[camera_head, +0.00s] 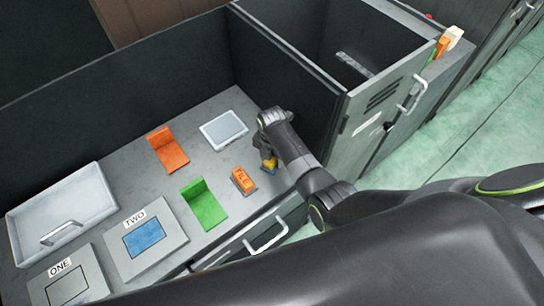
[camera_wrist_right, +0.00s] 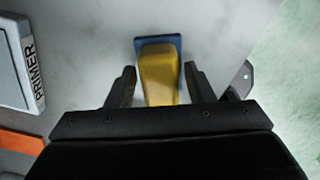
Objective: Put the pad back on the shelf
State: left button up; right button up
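A pad with a yellow handle on a blue base (camera_head: 269,164) stands on the grey worktop, near its right side. It also shows in the right wrist view (camera_wrist_right: 158,75). My right gripper (camera_head: 265,153) is over it and open. In the wrist view its fingers (camera_wrist_right: 160,84) are on either side of the yellow handle, with a gap on both sides. My left gripper is not in view. I cannot tell which surface is the shelf.
An orange block (camera_head: 243,180), green bracket (camera_head: 204,204), orange bracket (camera_head: 168,149) and grey tray (camera_head: 223,130) are near. Plates marked ONE (camera_head: 67,284) and TWO (camera_head: 147,240) and a white tray (camera_head: 62,212) are left. A dark wall (camera_head: 290,75) rises behind.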

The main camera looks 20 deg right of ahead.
jog(key=shift+o, duration=0.3)
jog(key=shift+r, duration=0.1)
jog(key=shift+r, duration=0.6)
notch_tip(320, 180, up, 11)
jog(key=shift+f, duration=0.1)
dwell(0.3)
